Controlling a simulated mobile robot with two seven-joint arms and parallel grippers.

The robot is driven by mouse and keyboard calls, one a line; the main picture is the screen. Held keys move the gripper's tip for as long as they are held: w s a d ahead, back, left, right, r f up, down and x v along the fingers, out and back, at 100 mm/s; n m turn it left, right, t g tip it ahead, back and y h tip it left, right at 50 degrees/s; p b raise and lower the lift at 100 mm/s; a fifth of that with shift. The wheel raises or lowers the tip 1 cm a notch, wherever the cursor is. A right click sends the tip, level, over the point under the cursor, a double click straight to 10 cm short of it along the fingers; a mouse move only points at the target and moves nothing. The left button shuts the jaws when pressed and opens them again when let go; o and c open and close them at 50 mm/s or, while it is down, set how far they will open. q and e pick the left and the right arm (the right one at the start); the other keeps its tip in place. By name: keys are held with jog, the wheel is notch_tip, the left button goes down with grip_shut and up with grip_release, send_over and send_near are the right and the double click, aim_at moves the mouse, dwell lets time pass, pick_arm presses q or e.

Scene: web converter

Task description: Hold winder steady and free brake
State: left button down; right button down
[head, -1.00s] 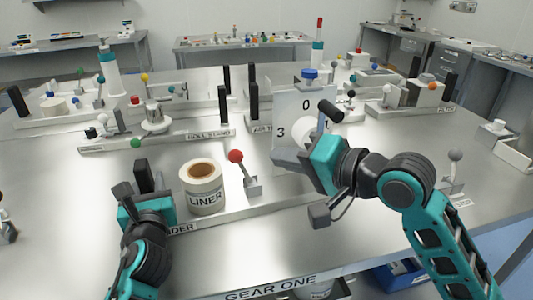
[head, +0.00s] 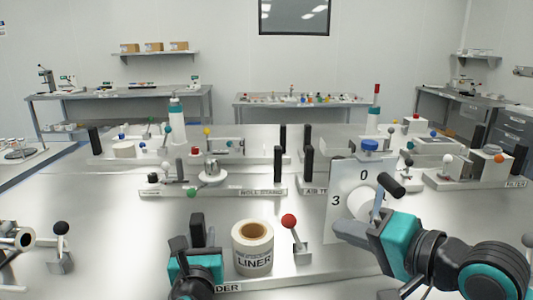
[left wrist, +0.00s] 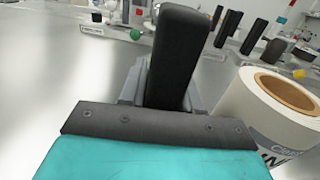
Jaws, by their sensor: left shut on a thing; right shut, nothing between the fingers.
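The winder base (head: 262,283), its label partly hidden and ending in "DER", is at the near middle in the head view. On it stand a white roll marked LINER (head: 253,250), a lever with a red ball (head: 289,221) leaning left, and a black upright post (head: 197,229). My left gripper (head: 193,246) is shut on that black post, which stands between its jaws in the left wrist view (left wrist: 178,60). My right gripper (head: 348,230) is shut and empty, right of the red-ball lever and apart from it, in front of a white numbered panel.
Behind is the roll stand base (head: 225,190) with several small levers. A dark-ball lever (head: 60,230) stands at the left. Bare metal table lies between left lever and winder.

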pick_arm(q)
jog(key=shift+f, duration=0.3)
jog(key=c, duration=1.2)
grip_release()
jog(key=o, duration=0.5)
jog(key=shift+r, duration=0.25)
jog(key=s, duration=0.8)
jog(key=s+d, duration=0.1)
jog(key=s, duration=0.3)
